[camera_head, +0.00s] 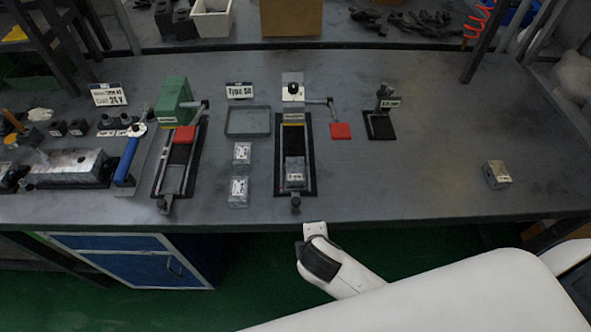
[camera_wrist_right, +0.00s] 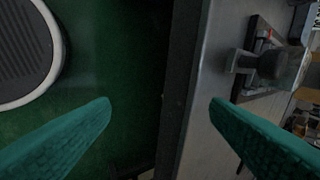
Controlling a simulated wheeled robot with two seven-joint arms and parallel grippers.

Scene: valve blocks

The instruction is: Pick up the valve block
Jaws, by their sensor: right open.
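Several small grey blocks that look like valve blocks are on the table. One block (camera_head: 496,175) stands alone at the right, two labelled blocks (camera_head: 241,153) (camera_head: 238,191) lie left of the centre fixture, and another block (camera_head: 295,170) sits in that fixture. My right gripper (camera_wrist_right: 160,105) is open, its two green fingers apart with nothing between them, over the table's front edge and the green floor. In the head view my right arm (camera_head: 330,262) reaches the front edge below the centre fixture; its fingertips cannot be made out there. My left gripper is not in view.
The centre fixture (camera_head: 281,186) has a lever with a red pad (camera_head: 340,131). A green press fixture (camera_head: 174,100) stands left, near an empty grey tray (camera_head: 248,121). A small stand (camera_head: 381,125) is right of centre. The table's right half is mostly clear.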

